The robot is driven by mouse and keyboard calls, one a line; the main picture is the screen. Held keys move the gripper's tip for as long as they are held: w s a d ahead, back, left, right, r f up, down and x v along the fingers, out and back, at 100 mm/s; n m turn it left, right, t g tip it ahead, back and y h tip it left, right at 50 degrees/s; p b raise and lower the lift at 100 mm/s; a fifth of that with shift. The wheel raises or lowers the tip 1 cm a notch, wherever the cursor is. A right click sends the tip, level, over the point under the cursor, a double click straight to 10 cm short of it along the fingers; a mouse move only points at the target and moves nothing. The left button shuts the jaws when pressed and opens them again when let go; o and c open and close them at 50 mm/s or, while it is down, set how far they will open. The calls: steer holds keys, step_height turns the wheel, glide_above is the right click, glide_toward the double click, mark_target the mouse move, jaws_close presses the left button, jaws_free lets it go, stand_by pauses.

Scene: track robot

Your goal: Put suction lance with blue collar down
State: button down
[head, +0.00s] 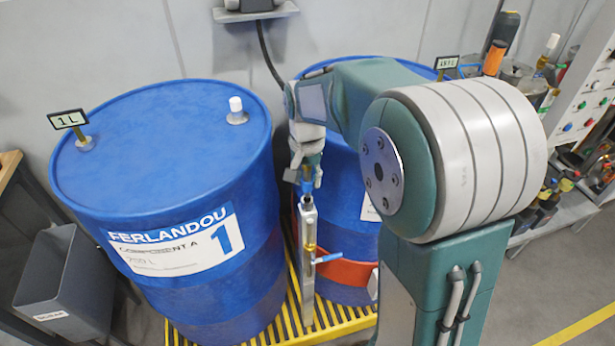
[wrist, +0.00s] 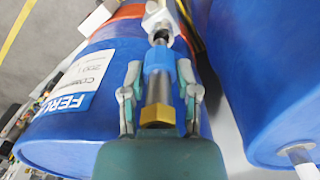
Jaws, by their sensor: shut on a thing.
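The suction lance (head: 308,262) is a long pale metal tube hanging upright in front of the gap between two blue drums. A valve with a blue lever sits partway down it. In the wrist view its blue collar (wrist: 158,60) and brass nut (wrist: 157,113) are clear. My gripper (head: 307,183) is shut on the lance near its top. In the wrist view my gripper's fingers (wrist: 158,77) stand on both sides of the shaft, close to the collar. I cannot tell whether the lower tip touches the yellow-striped grating.
The left drum (head: 160,160) has a 1 label, a small 1L sign and a white cap. The right drum (head: 345,185) with an orange band (head: 345,272) is partly hidden by my arm. A grey bin (head: 68,285) stands left. The striped grating (head: 345,323) lies below.

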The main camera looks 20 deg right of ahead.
steer(key=shift+f, duration=0.6)
steer(key=shift+c, duration=1.8)
jaws_free()
step_height(320, 180, up, 12)
steer(key=shift+w+r, duration=0.15)
steer(key=shift+r, duration=0.05)
steer(key=shift+a+r, duration=0.1)
steer(key=shift+r, duration=0.35)
steer(key=s+f+n+t, duration=0.1)
steer(key=s+n+t, duration=0.2)
steer(key=s, duration=0.8)
steer(key=s+f+n+t, duration=0.2)
steer(key=s+n, duration=0.1)
steer(key=s, duration=0.7)
steer(key=shift+s+f+t, duration=0.25)
steer(key=shift+s+t, duration=0.15)
